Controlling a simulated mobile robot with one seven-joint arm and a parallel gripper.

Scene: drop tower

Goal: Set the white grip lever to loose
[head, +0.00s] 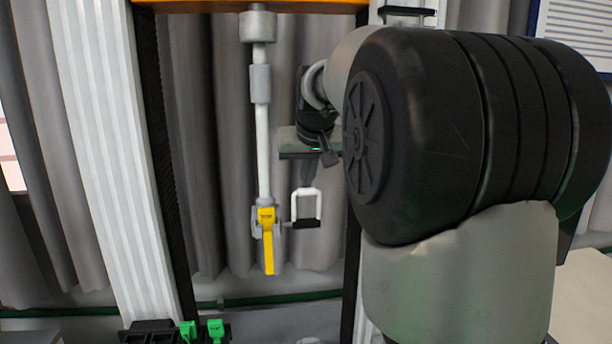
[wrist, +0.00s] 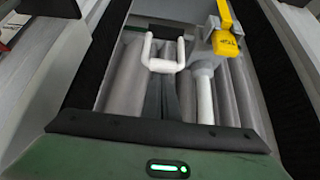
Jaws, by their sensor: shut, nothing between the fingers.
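The white grip lever (head: 295,207) is a U-shaped white loop at the right of the clamp on a hanging white rod. In the head view its closed end is up and a black bar (head: 305,224) crosses its lower end. The lever also shows in the wrist view (wrist: 163,66), near the top. My gripper (head: 312,183) is shut and empty, its dark fingers pointing down just above the lever. In the wrist view the fingers (wrist: 171,82) end close to the lever; I cannot tell whether they touch it.
A yellow handle (head: 268,250) hangs from the clamp, left of the white lever, and shows in the wrist view (wrist: 227,42). The white rod (head: 263,150) rises above it. A pale ribbed post (head: 115,150) stands at left. Grey curtains (head: 200,130) hang behind. Green clips (head: 215,330) sit low.

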